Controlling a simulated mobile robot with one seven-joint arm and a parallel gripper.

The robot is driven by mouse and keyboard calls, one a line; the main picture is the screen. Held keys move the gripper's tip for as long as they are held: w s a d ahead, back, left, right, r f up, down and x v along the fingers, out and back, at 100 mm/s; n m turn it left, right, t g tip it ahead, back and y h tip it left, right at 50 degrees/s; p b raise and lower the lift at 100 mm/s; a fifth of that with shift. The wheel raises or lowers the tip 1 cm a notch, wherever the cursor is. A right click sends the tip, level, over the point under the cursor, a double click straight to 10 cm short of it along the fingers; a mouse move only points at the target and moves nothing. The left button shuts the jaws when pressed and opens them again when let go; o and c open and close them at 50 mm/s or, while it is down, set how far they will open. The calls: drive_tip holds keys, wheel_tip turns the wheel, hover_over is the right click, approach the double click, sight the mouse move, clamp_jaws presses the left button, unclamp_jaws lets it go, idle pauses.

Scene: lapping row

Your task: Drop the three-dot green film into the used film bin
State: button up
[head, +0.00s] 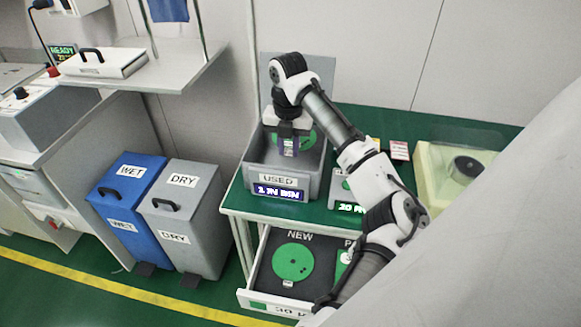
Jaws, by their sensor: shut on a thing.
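My gripper (288,148) points down inside the grey used film bin (290,191), which carries a USED label and a blue display that seems to read 2 IN BIN. The gripper is shut on a green film. A green disc (308,137) shows behind and to the right of the fingers, within the bin's walls. I cannot tell whether this disc is the held film or one lying in the bin. Its dots cannot be made out, and the fingers hide part of it.
Below, an open drawer (257,298) holds a green disc (293,262) by the word NEW and another green piece (344,264). A pale yellow tray (433,184) stands right on the green bench. Blue WET (124,197) and grey DRY (185,212) bins stand left on the floor.

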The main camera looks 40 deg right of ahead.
drive_tip(key=shift+f, duration=0.15)
drive_tip(key=o, duration=1)
drive_tip(key=shift+o, duration=0.2)
wheel_tip(320, 180, up, 14)
drive_tip(key=shift+f, duration=0.1)
